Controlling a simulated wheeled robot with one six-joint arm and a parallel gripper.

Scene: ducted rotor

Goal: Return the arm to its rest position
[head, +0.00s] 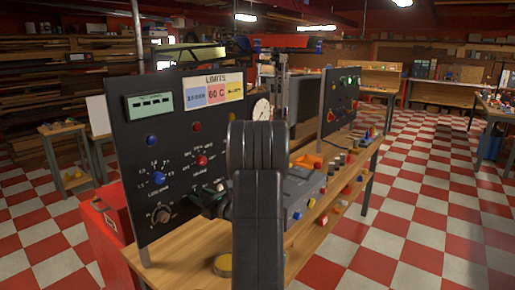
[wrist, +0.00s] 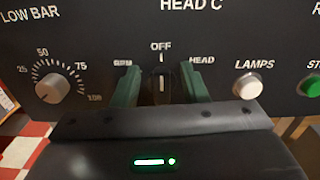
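My gripper (wrist: 159,77) shows in the wrist view as two dark green fingers, spread apart, close in front of a black panel. Between them is a dark selector knob (wrist: 161,88) with its white mark pointing up at OFF, between two side labels, the right one reading HEAD. There seems to be a gap between the fingers and the knob; contact is hard to tell. In the head view my arm (head: 258,200) stands upright in the middle, and my gripper (head: 208,203) reaches left to the panel's lower right, partly hidden by the arm.
The black control panel (head: 125,163) stands on a wooden bench (head: 190,262). A LOW BAR dial (wrist: 52,88) and a white LAMPS button (wrist: 248,86) flank the gripper. Small parts and a second panel (head: 340,105) lie right. The checkered floor (head: 430,190) is open at right.

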